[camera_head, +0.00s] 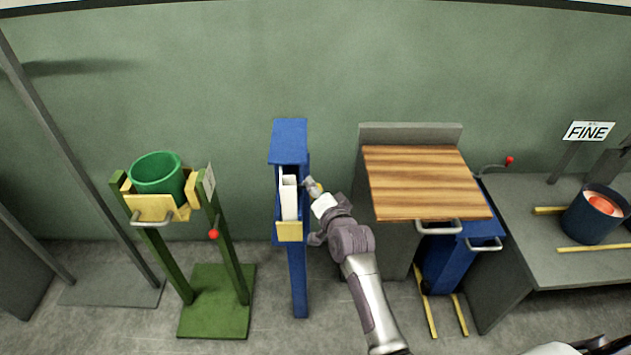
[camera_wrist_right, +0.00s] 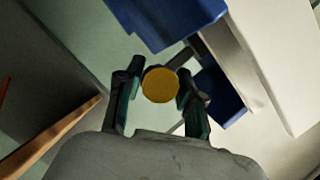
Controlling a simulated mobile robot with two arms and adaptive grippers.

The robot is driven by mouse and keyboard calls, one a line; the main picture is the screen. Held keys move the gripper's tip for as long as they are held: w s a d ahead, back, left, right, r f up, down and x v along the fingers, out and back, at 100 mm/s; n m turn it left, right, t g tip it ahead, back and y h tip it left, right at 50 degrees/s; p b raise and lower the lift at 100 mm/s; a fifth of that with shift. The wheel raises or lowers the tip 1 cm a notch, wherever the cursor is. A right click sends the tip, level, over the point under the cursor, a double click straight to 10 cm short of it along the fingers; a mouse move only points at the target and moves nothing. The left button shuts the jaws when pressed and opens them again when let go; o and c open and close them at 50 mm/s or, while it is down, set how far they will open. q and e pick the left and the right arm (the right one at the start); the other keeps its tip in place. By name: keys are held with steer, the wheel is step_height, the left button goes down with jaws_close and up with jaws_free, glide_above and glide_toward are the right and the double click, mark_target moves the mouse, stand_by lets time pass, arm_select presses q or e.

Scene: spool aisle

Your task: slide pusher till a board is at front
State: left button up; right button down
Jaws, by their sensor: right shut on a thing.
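A blue stand (camera_head: 289,142) holds a narrow upright magazine with white boards (camera_head: 289,198) inside and a yellow block (camera_head: 289,231) at its front end. My right gripper (camera_head: 313,188) is at the right side of the magazine. In the right wrist view, its two dark fingers are shut on a round yellow knob (camera_wrist_right: 160,85), which looks like the pusher's handle, beside the blue frame (camera_wrist_right: 175,18). A white board face (camera_wrist_right: 275,55) shows at the right there. The pusher's body is hidden. My left gripper is not in view.
To the left stands a green frame (camera_head: 217,300) with a green bucket (camera_head: 158,172). To the right are a wooden-topped cabinet (camera_head: 420,182), a blue cart (camera_head: 445,262) and a grey bench (camera_head: 530,225) with a dark pot (camera_head: 590,222).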

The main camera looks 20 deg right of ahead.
steer(key=shift+f, duration=0.3)
steer(key=c, duration=1)
jaws_free()
steer(key=shift+o, duration=1.2)
steer(key=shift+w, duration=0.1)
steer(key=shift+r, duration=0.15)
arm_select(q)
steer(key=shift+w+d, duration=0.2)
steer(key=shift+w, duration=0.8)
arm_select(e)
steer(key=v, duration=1.2)
